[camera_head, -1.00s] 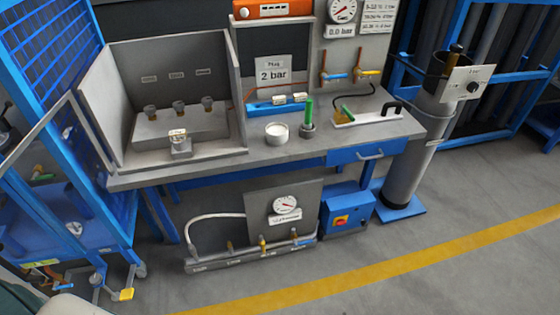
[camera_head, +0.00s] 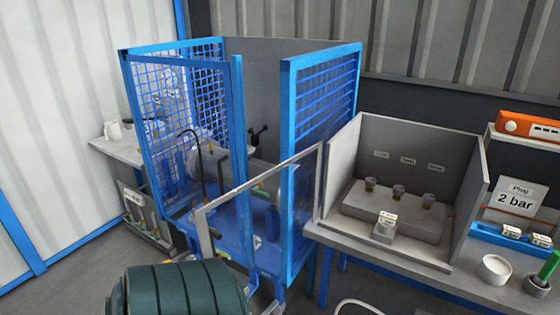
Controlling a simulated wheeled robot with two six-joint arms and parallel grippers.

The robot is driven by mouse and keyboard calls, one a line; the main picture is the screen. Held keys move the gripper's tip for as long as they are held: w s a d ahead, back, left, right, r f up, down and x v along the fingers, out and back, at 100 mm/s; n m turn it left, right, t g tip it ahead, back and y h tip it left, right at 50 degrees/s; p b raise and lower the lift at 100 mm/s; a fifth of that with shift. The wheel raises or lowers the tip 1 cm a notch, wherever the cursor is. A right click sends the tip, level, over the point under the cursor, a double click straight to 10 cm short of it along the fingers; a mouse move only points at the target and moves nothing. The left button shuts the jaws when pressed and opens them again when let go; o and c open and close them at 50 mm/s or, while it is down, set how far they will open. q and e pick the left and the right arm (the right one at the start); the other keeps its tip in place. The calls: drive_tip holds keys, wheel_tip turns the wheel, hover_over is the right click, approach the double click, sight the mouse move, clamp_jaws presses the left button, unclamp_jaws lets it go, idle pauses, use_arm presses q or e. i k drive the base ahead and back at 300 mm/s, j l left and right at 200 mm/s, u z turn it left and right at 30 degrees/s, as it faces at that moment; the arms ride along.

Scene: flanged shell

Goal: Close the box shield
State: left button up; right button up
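The grey box (camera_head: 404,148) stands on the workbench at the right, with its front open toward me. Inside it, several small fittings stand on a grey block (camera_head: 375,214), with a small labelled piece in front. What looks like the box shield (camera_head: 262,176), a clear panel in a thin grey frame, stands swung out from the box's left front edge. It reaches left across the front of the blue cage, away from the box opening. Its lower part is hard to make out against the cage. Neither of my grippers is in view.
A blue mesh cage (camera_head: 290,170) with open doors stands left of the bench, close behind the shield. A white cup (camera_head: 495,270) and a blue tray (camera_head: 508,240) are right of the box. A grey side table (camera_head: 108,148) is at far left.

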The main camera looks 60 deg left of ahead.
sight(205, 233)
drive_tip(key=j, duration=3.1)
drive_tip(key=k+u, duration=0.05)
drive_tip(key=k, duration=0.05)
